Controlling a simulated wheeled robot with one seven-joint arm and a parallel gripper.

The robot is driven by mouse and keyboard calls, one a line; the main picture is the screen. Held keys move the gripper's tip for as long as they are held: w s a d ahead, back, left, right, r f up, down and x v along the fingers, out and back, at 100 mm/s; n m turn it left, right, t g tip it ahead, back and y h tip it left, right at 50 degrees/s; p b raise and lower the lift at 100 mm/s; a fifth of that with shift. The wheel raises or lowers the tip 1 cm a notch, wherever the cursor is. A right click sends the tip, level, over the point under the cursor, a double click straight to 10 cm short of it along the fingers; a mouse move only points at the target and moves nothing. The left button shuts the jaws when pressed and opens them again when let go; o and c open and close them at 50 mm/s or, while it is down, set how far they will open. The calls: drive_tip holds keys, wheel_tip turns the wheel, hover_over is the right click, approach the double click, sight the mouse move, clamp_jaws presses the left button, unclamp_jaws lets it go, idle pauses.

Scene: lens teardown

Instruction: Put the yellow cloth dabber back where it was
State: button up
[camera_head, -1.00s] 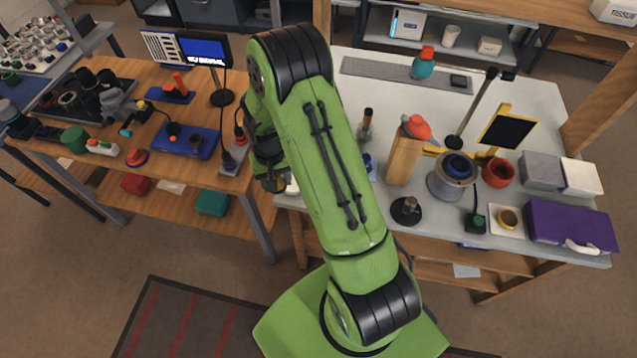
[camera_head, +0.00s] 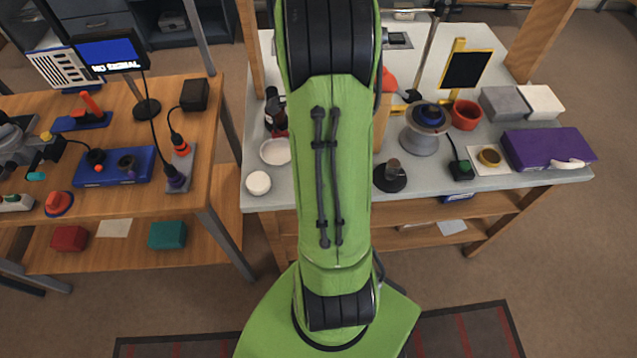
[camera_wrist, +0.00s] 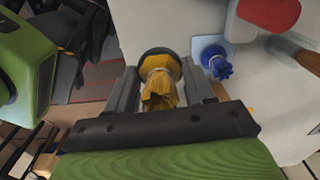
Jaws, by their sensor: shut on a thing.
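In the wrist view my gripper (camera_wrist: 158,72) is shut on the yellow cloth dabber (camera_wrist: 160,94). The dabber's crumpled yellow cloth lies between the two fingers, with a dark round part at its far side. A blue cloth dabber (camera_wrist: 217,66) stands on a light surface to the right of my gripper, apart from it. In the head view my green arm hides the gripper and the yellow dabber. I cannot tell how high the dabber is above the surface.
A wooden table (camera_head: 205,125) stands left, across a gap.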

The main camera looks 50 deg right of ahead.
drive_tip(key=shift+s+d+f+m, duration=0.15)
drive_tip(key=shift+s+f+m, duration=0.2)
drive_tip(key=shift+f+m, duration=0.05)
wheel_tip(320, 180, down, 10)
drive_tip(key=b, duration=0.3)
drive_tip(key=shift+r, duration=0.25)
drive_tip(key=o, duration=1.1)
drive_tip(key=shift+w, duration=0.1)
drive_tip(key=shift+r, duration=0.15)
